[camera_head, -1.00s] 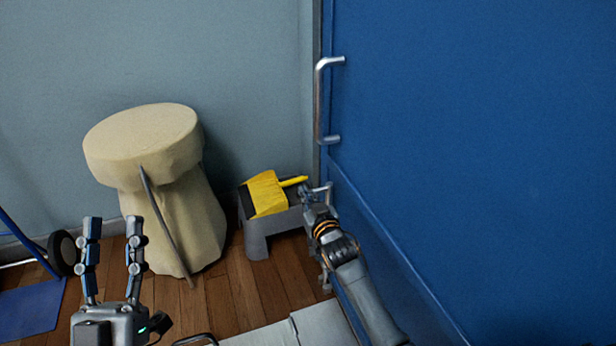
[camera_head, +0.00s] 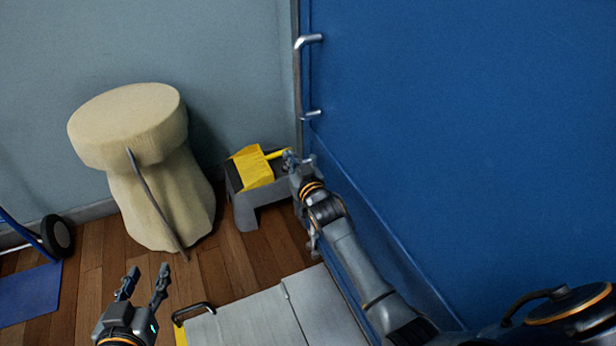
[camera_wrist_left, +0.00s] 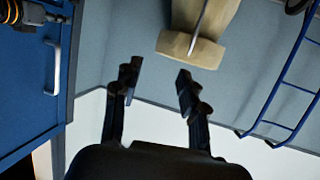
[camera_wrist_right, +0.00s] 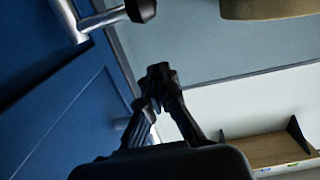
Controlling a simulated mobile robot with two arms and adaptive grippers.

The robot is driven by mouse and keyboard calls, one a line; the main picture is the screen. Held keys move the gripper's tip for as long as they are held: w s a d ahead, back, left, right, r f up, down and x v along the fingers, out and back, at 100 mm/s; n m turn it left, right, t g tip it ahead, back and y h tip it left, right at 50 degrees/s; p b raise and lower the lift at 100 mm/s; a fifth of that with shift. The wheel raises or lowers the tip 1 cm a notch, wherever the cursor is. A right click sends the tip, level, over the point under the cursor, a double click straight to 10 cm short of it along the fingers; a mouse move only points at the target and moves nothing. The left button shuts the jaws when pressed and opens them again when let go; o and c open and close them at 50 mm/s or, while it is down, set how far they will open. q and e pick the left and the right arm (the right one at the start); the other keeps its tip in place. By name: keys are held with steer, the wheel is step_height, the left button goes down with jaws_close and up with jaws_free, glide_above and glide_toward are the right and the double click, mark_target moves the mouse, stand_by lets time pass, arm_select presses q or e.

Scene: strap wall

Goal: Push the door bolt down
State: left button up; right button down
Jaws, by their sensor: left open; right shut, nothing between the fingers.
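The blue door (camera_head: 450,130) fills the right of the head view, with a silver pull handle (camera_head: 299,75) at its left edge. Below the handle a small silver metal part (camera_head: 308,161), perhaps the door bolt, shows at the door edge. My right gripper (camera_head: 290,157) is shut and empty right beside it; I cannot tell whether they touch. In the right wrist view the closed fingers (camera_wrist_right: 158,72) point up, with a silver bar (camera_wrist_right: 68,20) and a dark-ended rod (camera_wrist_right: 140,9) beyond them. My left gripper (camera_head: 148,270) is open and empty, low at the left, away from the door.
A cloth-covered beige round stool or table (camera_head: 160,190) stands by the grey wall. A grey step stool (camera_head: 245,208) with a yellow dustpan-like item (camera_head: 252,167) sits near the right gripper. A blue hand truck (camera_head: 30,290) is at far left.

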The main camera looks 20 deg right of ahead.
arm_select(q)
steer(key=s+a+f+g+y+p, duration=0.2)
steer(key=s+a+f+g, duration=0.2)
steer(key=s+f+g, duration=0.3)
steer(key=shift+s+f+g+p, duration=0.3)
steer(key=shift+s+f, duration=0.7)
steer(key=shift+s, duration=0.5)
arm_select(e)
steer(key=s, duration=1)
steer(key=shift+d+r, duration=0.2)
